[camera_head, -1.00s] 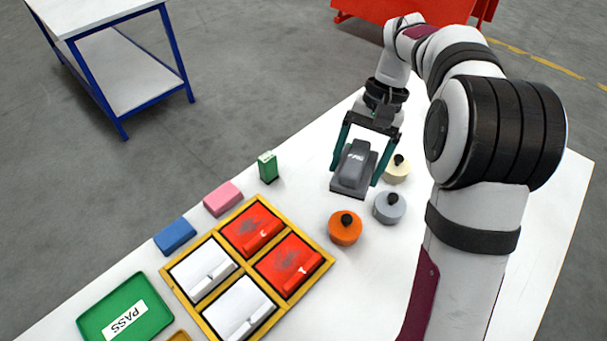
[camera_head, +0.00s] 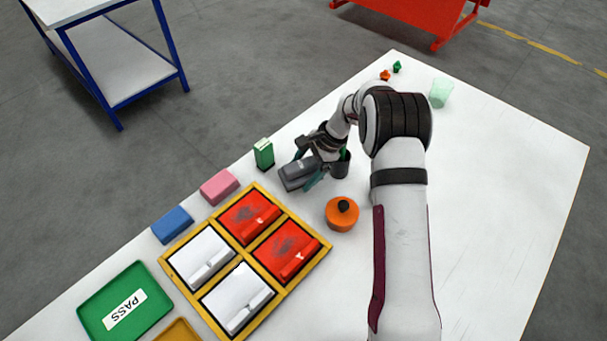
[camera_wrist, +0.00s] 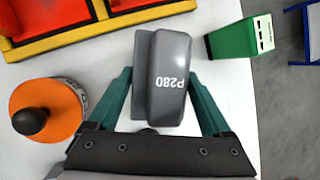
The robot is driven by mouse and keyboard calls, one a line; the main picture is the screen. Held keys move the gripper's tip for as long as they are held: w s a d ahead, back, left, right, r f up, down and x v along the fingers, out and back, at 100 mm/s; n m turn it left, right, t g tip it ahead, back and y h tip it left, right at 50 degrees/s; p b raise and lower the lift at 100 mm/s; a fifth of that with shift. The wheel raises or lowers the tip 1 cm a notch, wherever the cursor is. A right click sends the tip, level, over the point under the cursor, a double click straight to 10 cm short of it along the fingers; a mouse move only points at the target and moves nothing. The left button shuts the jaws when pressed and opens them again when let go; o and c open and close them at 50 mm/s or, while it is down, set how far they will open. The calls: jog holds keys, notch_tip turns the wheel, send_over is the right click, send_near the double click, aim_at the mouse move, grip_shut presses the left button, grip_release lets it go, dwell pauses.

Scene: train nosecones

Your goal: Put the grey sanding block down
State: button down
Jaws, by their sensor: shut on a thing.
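The grey sanding block (camera_head: 299,174) is held between the teal fingers of my gripper (camera_head: 314,172), just right of the green box and above and to the right of the yellow tray. In the wrist view the block (camera_wrist: 165,75), marked P280, sits between the two fingertips (camera_wrist: 163,80), and my gripper is shut on it. The block is low over the white table or touching it; I cannot tell which. Part of its far end is hidden by the gripper.
A yellow-framed tray (camera_head: 326,250) with red and white pieces lies at the lower left. A green box (camera_head: 264,154), pink block (camera_head: 219,187) and blue block (camera_head: 172,224) line the left edge. An orange pot (camera_head: 341,215) stands close by.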

jog(key=shift+f, duration=0.8)
jog(key=shift+f, duration=0.55)
